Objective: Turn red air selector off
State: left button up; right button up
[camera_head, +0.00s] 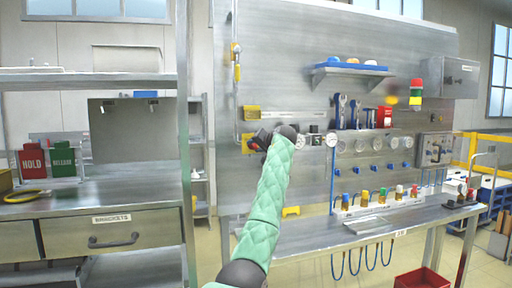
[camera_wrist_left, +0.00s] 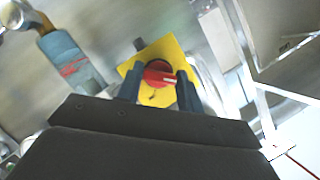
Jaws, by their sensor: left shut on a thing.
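The red air selector (camera_wrist_left: 158,73) is a round red knob with a pale mark, set on a yellow square plate (camera_wrist_left: 132,68) in the left wrist view. My left gripper (camera_wrist_left: 159,92) has one dark finger on each side of the knob and is shut on it. In the head view my left gripper (camera_head: 262,138) is at the grey panel, at the end of the green-sleeved arm. My right gripper is in neither view.
Gauges (camera_head: 331,140) and small switches sit just right of my gripper. A yellow-handled pipe (camera_head: 236,72) runs down the panel's left side. A steel bench (camera_head: 330,232) stands below. A grey-blue cylinder (camera_wrist_left: 70,62) is left of the knob in the wrist view.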

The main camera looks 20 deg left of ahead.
pick_arm(q)
jog(key=shift+f, duration=0.3)
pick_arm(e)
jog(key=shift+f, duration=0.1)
pick_arm(q)
jog(key=o, duration=1)
jog(key=shift+r, duration=0.1)
jog(key=shift+s+d+r, duration=0.15)
jog(key=shift+s+d, duration=0.15)
jog(key=shift+d, duration=0.1)
jog(key=b+v, duration=0.1)
jog(key=v, duration=0.5)
jog(key=shift+s+d+b, duration=0.2)
jog(key=shift+d+b, duration=0.05)
jog(key=shift+b, duration=0.1)
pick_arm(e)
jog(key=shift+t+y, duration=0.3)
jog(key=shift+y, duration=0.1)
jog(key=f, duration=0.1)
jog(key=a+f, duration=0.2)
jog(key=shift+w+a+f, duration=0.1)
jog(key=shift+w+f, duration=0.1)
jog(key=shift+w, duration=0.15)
pick_arm(q)
jog(key=shift+r, duration=0.15)
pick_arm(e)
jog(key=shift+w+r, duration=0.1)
